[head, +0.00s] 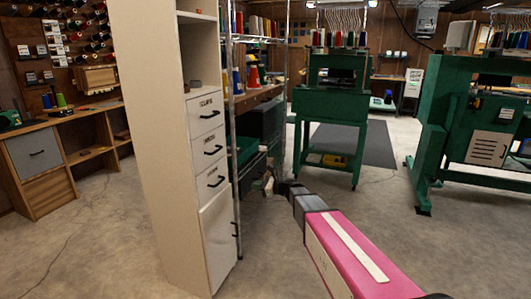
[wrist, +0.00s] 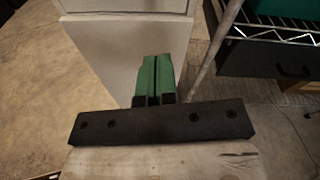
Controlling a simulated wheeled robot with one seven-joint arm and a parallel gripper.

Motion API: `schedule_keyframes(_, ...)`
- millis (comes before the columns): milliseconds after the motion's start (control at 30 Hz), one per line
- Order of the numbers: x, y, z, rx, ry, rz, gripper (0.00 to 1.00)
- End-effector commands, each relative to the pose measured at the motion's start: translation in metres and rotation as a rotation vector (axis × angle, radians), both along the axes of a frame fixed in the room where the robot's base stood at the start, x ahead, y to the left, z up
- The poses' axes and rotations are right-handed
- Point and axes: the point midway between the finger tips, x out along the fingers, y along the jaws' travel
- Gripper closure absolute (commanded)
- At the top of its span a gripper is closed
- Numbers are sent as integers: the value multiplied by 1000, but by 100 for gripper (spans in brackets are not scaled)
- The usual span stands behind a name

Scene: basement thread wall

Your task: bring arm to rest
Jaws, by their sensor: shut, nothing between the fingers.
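My arm (head: 345,250) is pink and grey and reaches forward from the lower right of the head view. My gripper (head: 268,182) is at its far end, small in that view, close to the right of the tall white cabinet (head: 160,130). In the wrist view my gripper (wrist: 157,62) shows two green fingers pressed together with nothing between them. Behind the fingers is the pale cabinet (wrist: 112,40). I cannot tell the exact gap between the fingertips and the cabinet.
A wire rack (wrist: 268,30) stands just right of the cabinet. Green machines (head: 330,105) and (head: 470,120) stand further back on the right. A wooden desk (head: 40,175) is at the left. Open concrete floor (head: 90,240) lies at the left front.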

Motion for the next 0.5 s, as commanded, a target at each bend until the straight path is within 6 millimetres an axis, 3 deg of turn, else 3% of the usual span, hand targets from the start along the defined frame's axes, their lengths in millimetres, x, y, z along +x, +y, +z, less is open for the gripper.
schedule_keyframes(33, -19, -9, -7, -76, -50, 25, 100)
schedule_keyframes(267, -92, -59, -53, -501, -332, 234, 100)
schedule_keyframes(500, -174, -136, -94, -930, -591, 596, 100)
